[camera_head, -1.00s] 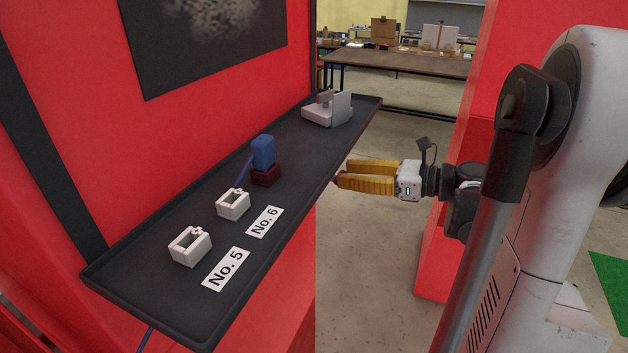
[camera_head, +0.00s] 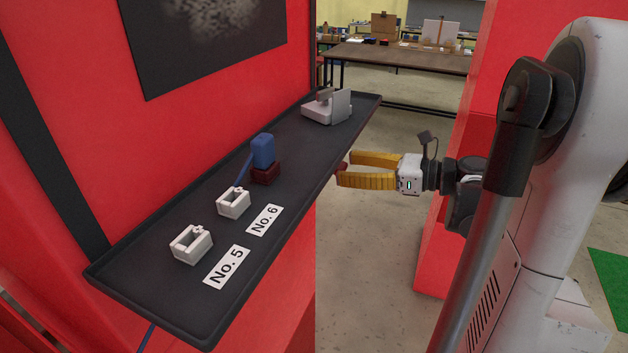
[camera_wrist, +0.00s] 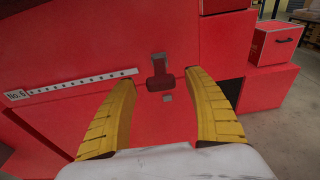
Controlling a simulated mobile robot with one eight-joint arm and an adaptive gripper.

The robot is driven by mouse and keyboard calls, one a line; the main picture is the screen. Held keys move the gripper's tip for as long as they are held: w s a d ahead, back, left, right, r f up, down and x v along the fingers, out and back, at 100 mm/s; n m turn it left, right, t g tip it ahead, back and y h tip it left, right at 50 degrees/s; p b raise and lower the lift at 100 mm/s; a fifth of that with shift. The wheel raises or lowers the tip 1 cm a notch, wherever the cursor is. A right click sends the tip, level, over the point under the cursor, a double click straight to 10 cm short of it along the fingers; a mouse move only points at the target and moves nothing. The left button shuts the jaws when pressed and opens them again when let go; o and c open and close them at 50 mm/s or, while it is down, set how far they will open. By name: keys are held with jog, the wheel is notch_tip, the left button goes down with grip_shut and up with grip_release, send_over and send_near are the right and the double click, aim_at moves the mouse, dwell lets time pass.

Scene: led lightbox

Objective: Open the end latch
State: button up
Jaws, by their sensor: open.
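The end latch (camera_wrist: 160,78) shows in the wrist view as a dark red lever with a dark grey plate above it and a small grey piece below, on a red panel. It is roughly centred between my finger tips, and its lever hangs downward, close to the panel. My gripper (camera_head: 345,168) has two yellow fingers spread apart and empty, just right of the black shelf's edge in the head view. In the wrist view my gripper (camera_wrist: 158,80) faces the latch. I cannot tell the exact gap to it.
The black shelf (camera_head: 150,275) carries two white brackets, a blue block on a dark red base (camera_head: 265,174) and a white device (camera_head: 327,108). A dotted white strip (camera_wrist: 85,82) lies left of the latch. A red box (camera_wrist: 275,43) stands at the right. Open floor lies right of the shelf.

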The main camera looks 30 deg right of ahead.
jog(key=shift+v, duration=2)
jog(key=v, duration=0.4)
